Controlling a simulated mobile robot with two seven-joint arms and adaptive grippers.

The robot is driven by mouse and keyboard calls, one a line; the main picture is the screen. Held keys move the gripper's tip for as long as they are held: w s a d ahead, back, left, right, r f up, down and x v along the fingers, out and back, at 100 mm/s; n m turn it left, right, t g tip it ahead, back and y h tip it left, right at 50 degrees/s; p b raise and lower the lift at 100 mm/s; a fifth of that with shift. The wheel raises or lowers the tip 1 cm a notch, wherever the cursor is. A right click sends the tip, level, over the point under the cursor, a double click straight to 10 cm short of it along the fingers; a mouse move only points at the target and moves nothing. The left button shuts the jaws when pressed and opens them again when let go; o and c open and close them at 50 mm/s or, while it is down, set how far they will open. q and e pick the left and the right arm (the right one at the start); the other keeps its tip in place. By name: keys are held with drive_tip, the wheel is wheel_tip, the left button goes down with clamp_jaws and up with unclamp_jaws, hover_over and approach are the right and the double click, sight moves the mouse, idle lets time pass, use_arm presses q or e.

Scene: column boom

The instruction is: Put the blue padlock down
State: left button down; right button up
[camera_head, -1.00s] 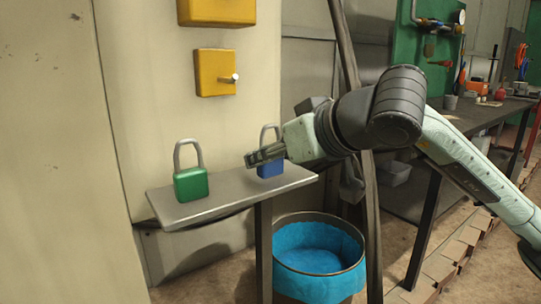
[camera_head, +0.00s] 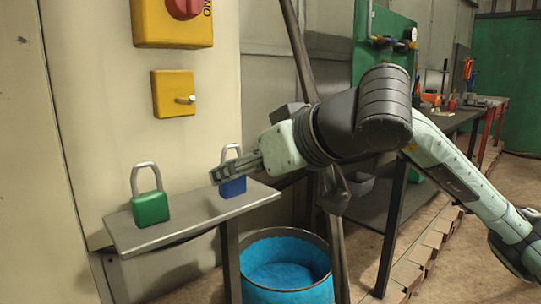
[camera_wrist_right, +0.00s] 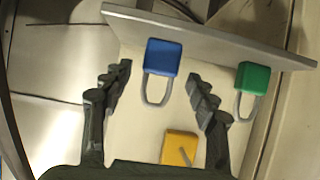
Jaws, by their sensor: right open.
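The blue padlock (camera_head: 232,187) stands upright on the grey shelf (camera_head: 180,226), its grey shackle pointing up. My right gripper (camera_head: 216,176) is in front of it and hides part of its body. In the right wrist view, which is upside down, the blue padlock (camera_wrist_right: 161,58) appears between the spread fingers of my right gripper (camera_wrist_right: 160,76), with a gap on each side. The right gripper is open and holds nothing. My left gripper is in neither view.
A green padlock (camera_head: 150,207) stands on the shelf to the left. A yellow box with a peg (camera_head: 172,94) and a yellow box with a red knob (camera_head: 172,20) are on the wall above. A blue-lined bin (camera_head: 285,272) stands below right.

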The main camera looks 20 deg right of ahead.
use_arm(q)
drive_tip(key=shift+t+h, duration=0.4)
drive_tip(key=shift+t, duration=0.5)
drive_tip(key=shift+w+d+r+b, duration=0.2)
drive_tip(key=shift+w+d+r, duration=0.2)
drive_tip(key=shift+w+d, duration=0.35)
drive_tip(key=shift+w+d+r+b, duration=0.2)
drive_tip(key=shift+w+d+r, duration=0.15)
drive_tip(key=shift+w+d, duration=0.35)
use_arm(e)
drive_tip(key=v, duration=0.8)
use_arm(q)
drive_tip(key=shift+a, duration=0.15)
use_arm(e)
drive_tip(key=shift+s+d, duration=0.1)
drive_tip(key=shift+s, duration=0.05)
